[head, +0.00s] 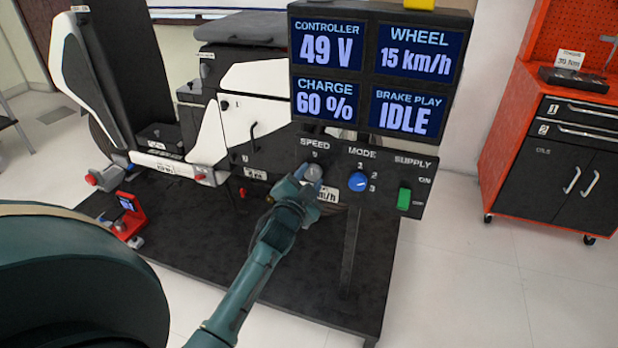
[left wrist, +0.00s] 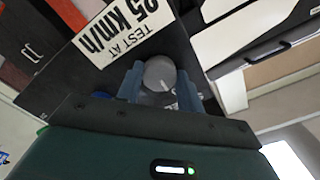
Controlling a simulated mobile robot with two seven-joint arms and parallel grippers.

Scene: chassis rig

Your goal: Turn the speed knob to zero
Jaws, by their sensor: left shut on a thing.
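The speed knob (head: 313,173) is a round grey dial on the dark panel under the word SPEED. My left gripper (head: 305,182) is at the knob and shut on it, one finger on each side. In the left wrist view the knob (left wrist: 160,76) sits between the two blue-grey fingers, with a light pointer line on its face. The scale around it is mostly hidden by the gripper. The display (head: 380,72) above reads WHEEL 15 km/h, CONTROLLER 49 V, CHARGE 60 % and BRAKE PLAY IDLE. My right gripper is not in view.
Right of the knob are a blue mode knob (head: 358,182) and a green supply switch (head: 404,198). A red device (head: 130,214) stands on the dark platform at left. An orange tool cabinet (head: 550,130) stands at right.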

